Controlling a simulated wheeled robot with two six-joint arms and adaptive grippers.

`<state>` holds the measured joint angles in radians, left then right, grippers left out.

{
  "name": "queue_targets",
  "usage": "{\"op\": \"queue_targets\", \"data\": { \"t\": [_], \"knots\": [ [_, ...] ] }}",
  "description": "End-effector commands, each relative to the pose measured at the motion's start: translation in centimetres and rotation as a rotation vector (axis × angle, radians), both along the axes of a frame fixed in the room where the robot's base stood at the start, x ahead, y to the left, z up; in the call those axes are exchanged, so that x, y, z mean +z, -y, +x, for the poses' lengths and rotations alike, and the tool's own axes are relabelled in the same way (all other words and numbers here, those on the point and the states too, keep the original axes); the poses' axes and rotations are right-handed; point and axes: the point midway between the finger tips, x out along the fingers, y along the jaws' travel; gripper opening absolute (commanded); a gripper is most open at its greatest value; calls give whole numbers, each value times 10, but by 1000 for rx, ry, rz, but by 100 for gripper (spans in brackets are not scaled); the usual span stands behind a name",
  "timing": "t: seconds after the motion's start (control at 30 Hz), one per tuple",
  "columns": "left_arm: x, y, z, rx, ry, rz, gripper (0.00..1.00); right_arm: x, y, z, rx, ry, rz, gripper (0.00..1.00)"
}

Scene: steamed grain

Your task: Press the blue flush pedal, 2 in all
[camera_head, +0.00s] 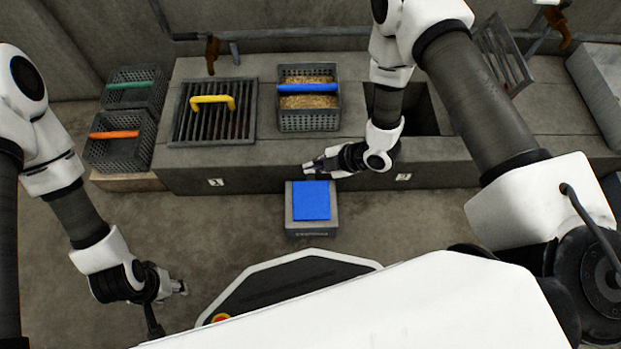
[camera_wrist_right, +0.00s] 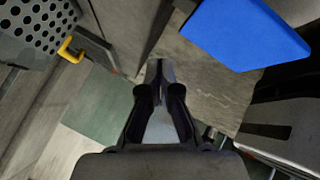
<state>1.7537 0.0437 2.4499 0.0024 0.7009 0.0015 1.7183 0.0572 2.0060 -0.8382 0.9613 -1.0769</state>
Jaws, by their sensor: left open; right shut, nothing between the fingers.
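The blue flush pedal (camera_head: 312,200) sits on top of a grey box (camera_head: 310,230) on the floor, in front of the concrete counter. It also shows at the upper right of the right wrist view (camera_wrist_right: 245,32). My right gripper (camera_head: 308,168) is shut and empty, just behind the pedal's far edge in the head view. In the right wrist view its closed fingertips (camera_wrist_right: 160,66) are to the left of the pedal and appear apart from it. My left gripper (camera_head: 181,288) is open and empty, low over the floor at the left, away from the pedal.
A basket of grain with a blue handle (camera_head: 323,117) stands on the counter (camera_head: 270,155). A grate with a yellow handle (camera_head: 212,127) lies to its left, an open pit (camera_head: 423,110) to its right. Baskets with green (camera_head: 128,99) and orange handles (camera_head: 112,155) stand far left.

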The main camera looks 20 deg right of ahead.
Motion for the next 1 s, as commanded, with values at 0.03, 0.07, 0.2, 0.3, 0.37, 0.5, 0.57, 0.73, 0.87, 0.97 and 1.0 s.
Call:
{"op": "queue_targets", "data": {
  "t": [0.03,0.07,0.2,0.3,0.37,0.5,0.57,0.73,0.87,0.97,1.0],
  "knots": [
    [0,0,0,0,0,0,46,0,0,0,0,0,0,0],
    [0,0,0,0,0,0,46,0,0,0,0,0,0,0],
    [0,0,0,0,0,0,46,0,0,0,0,0,0,0],
    [0,0,0,0,0,0,46,0,0,0,-2,-2,1,0],
    [0,0,0,0,0,0,46,0,0,0,-18,-15,10,0],
    [0,0,0,0,0,0,46,0,0,1,-152,-125,85,0],
    [0,0,0,-1,0,0,46,0,1,0,-259,-210,144,0],
    [2,0,0,-2,-1,0,46,4,2,-2,-654,-522,359,0],
    [5,0,-1,-4,-2,-1,46,12,3,-2,-947,-744,524,0],
    [8,0,-1,-5,-3,-1,46,20,3,-2,-1121,-873,624,0],
    [9,1,-1,-5,-3,-1,46,24,3,-1,-1172,-908,656,0]
  ]
}}
